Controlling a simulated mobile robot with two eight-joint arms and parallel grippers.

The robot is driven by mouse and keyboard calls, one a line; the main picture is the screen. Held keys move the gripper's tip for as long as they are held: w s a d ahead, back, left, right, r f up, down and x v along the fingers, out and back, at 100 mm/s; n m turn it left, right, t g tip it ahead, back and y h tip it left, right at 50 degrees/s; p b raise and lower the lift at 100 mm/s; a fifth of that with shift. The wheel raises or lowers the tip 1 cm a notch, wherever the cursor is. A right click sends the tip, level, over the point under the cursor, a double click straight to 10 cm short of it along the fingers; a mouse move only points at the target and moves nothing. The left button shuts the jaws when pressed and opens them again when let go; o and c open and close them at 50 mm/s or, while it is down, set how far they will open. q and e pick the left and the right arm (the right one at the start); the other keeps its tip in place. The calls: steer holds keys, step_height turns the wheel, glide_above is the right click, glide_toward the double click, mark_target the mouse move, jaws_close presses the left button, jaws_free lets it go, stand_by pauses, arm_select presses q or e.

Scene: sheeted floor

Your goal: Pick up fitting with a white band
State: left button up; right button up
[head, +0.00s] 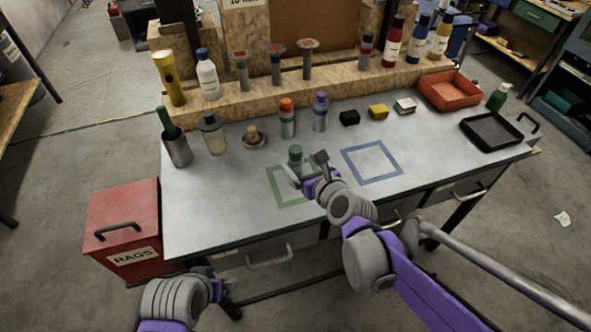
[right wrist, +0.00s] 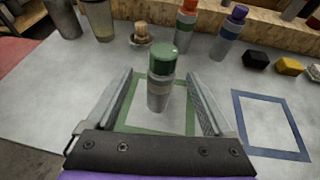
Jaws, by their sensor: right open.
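A grey fitting with a green top (head: 295,156) stands upright in the green square outline (head: 272,188) on the workbench. In the right wrist view the fitting (right wrist: 161,78) shows a pale band around its body. My right gripper (head: 306,172) is open, with a finger on each side of this fitting; in the right wrist view gaps show between it and both fingers (right wrist: 161,100). Two other fittings stand behind, one orange-topped (head: 287,118) and one purple-topped (head: 320,111). My left gripper (head: 218,287) is low at the bench's front left, small and dark; its jaws are unclear.
The blue square outline (head: 371,162) is empty. A metal cup (head: 177,150), a jar (head: 213,135) and a small dish (head: 253,142) stand at the left. Black (head: 349,118) and yellow (head: 378,112) blocks lie behind. An orange bin (head: 449,91) and black tray (head: 491,131) are at the right.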

steer(key=x, duration=0.2)
steer(key=shift+w+a+f, duration=0.15)
steer(key=shift+w+f, duration=0.05)
steer(key=shift+w, duration=0.1)
steer(key=shift+d+f+x, duration=0.1)
steer(key=shift+f+x, duration=0.05)
steer(key=shift+x, duration=1.15)
steer(key=shift+d+f+x, duration=0.1)
steer(key=shift+f+x, duration=0.1)
steer(key=shift+x, duration=1.05)
steer(key=shift+s, duration=0.1)
steer(key=shift+c, duration=0.3)
jaws_close()
